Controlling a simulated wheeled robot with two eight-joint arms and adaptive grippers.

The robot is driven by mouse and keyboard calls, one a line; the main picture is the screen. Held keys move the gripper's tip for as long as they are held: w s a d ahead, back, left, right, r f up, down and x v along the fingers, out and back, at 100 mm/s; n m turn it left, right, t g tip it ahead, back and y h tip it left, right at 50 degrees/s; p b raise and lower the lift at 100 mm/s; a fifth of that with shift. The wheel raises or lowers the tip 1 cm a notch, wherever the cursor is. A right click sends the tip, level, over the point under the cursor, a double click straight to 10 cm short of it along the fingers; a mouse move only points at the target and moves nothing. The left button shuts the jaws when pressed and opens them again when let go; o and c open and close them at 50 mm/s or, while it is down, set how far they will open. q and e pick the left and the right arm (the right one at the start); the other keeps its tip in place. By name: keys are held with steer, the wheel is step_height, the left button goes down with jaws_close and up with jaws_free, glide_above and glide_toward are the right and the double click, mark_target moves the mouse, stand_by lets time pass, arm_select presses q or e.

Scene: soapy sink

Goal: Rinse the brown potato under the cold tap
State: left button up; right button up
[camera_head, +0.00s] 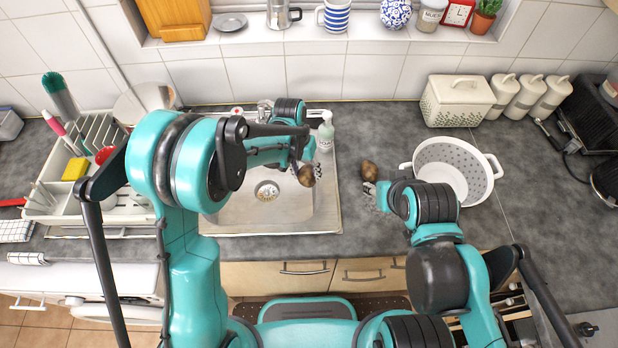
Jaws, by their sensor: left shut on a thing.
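A brown potato (305,176) is in my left gripper (311,172), which is shut on it over the right part of the steel sink (325,215). A second brown potato (369,171) is on the grey counter right of the sink. My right gripper (371,190) is close against its near side; I cannot tell whether its fingers are open or shut. The tap (265,112) is at the sink's back edge, partly hidden behind my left arm. A red-marked knob (237,112) shows beside it. I cannot see running water.
A soap bottle (326,133) stands at the sink's back right corner. A white colander (448,165) is right of the second potato. A dish rack (60,195) with a yellow sponge (75,168) is on the left. The counter at far right front is clear.

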arm_select(q)
steer(key=w+a+f+b, duration=0.1)
steer(key=w+a+f, duration=0.1)
steer(key=w, duration=0.8)
steer(key=shift+a, duration=0.65)
steer(key=shift+d, duration=0.1)
steer(key=shift+w+d, duration=0.2)
steer(key=shift+d, duration=0.3)
steer(key=shift+a, duration=0.1)
steer(key=shift+s+a+b, duration=0.2)
steer(key=shift+a+b, duration=0.15)
steer(key=shift+a, duration=0.15)
steer(key=shift+d+f, duration=0.1)
steer(key=shift+d, duration=0.05)
